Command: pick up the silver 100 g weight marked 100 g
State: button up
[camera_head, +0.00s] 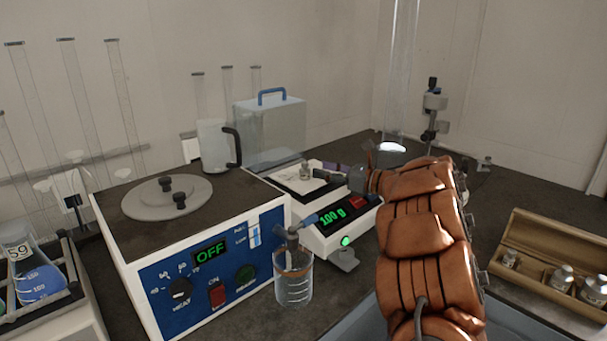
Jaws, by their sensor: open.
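A small silver weight (305,169) stands on the pan of the white balance (318,240), whose green display reads 100 g. Any marking on the weight is too small to read. My orange arm reaches in from the lower right. My gripper (328,177) is open at the right side of the weight, close to it over the pan. I cannot tell whether the fingers touch the weight, and the fingertips are small in this view.
A blue-fronted heater box (215,265) reading OFF stands left of the balance. A glass beaker (293,284) stands in front. A wooden box (540,235) with silver weights lies at right. A clear cover with a blue handle (270,128) is behind.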

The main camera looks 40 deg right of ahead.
aim_at(304, 164)
jog(key=x, duration=0.3)
jog(key=r+p+x, duration=0.1)
jog(key=x, duration=0.1)
jog(key=shift+w+a, duration=0.1)
jog(key=shift+a, duration=0.25)
jog(key=shift+w+a, duration=0.15)
jog(key=shift+w, duration=0.25)
jog(key=shift+c, duration=0.3)
jog(key=shift+f, duration=0.1)
grip_shut()
